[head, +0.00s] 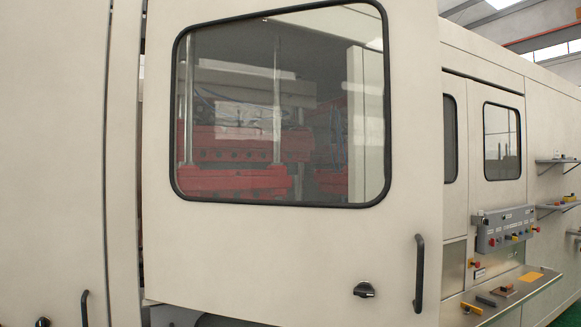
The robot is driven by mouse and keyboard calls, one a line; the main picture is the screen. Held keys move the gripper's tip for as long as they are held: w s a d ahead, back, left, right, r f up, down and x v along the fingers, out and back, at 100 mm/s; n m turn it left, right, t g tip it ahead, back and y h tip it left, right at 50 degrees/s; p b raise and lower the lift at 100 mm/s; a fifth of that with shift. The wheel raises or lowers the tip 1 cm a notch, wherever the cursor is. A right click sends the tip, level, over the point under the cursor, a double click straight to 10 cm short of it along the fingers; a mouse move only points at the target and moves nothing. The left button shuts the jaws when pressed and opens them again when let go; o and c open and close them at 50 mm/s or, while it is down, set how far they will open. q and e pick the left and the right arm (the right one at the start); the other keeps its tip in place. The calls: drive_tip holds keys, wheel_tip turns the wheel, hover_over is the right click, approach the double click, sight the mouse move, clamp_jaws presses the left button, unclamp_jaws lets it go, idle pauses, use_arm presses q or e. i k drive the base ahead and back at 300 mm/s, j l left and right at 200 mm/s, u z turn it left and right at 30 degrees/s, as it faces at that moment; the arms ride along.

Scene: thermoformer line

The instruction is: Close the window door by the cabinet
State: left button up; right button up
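A large cream window door (290,245) fills the middle of the head view. It has a black-framed window (240,100), a black vertical handle (419,273) near its right edge and a dark latch knob (364,290) beside the handle. A narrow gap shows along the door's left edge, with a little of the inside visible through it. Its right edge stands in front of the panels behind it, so the door does not look flush. Red machine parts (235,183) show through the glass. Neither of my grippers is in view.
A cream cabinet panel (55,150) with a black handle (84,308) stands at left. At right are a grey control box (505,229), a metal ledge (515,290) with small items, and wall shelves (557,161). A little green floor shows at lower right.

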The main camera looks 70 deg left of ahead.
sight(280, 263)
drive_tip(key=k+u, duration=0.15)
drive_tip(key=u, duration=2.05)
